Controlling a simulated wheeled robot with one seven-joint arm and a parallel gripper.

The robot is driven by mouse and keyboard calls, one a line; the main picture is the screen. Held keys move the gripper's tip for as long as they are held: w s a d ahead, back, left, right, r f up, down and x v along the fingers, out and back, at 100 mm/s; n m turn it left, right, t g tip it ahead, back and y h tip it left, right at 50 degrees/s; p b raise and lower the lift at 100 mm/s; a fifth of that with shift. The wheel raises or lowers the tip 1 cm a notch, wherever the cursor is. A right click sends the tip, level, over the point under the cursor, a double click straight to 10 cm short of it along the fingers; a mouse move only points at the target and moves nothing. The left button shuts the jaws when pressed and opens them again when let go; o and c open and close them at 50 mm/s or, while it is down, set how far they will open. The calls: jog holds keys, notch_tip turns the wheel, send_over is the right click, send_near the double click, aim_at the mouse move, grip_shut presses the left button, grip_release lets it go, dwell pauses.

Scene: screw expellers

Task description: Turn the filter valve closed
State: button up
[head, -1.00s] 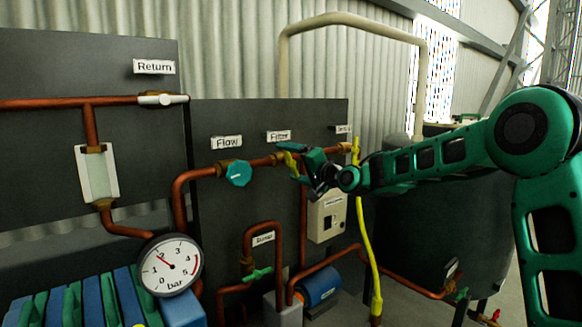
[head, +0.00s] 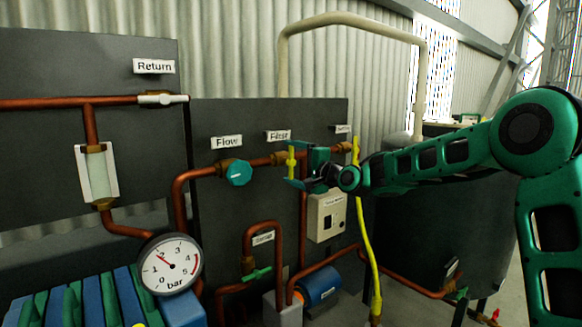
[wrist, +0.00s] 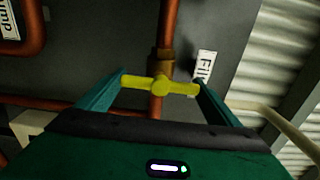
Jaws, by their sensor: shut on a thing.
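The filter valve has a yellow bar handle (head: 291,162) on a copper pipe, under the "Filter" label (head: 278,135). In the head view the handle stands about upright, across the pipe. In the wrist view the handle (wrist: 160,87) lies across the copper pipe, with its brass body (wrist: 161,62) behind it. My gripper (head: 294,166) is shut on the handle. In the wrist view one finger of my gripper (wrist: 161,90) is at each end of the bar.
A teal round flow valve knob (head: 238,173) sits to the left on the same pipe. A second yellow handle (head: 355,151) and a yellow hose (head: 366,245) are close to the right. A pressure gauge (head: 171,264) stands lower left.

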jog(key=shift+w+d+f, duration=0.2)
jog(key=shift+d, duration=0.2)
jog(key=o, duration=0.9)
jog(key=shift+s+a, duration=0.1)
jog(key=shift+a, duration=0.05)
jog(key=v, duration=1)
jog(key=shift+s+d, duration=0.2)
jog(key=shift+s, duration=0.05)
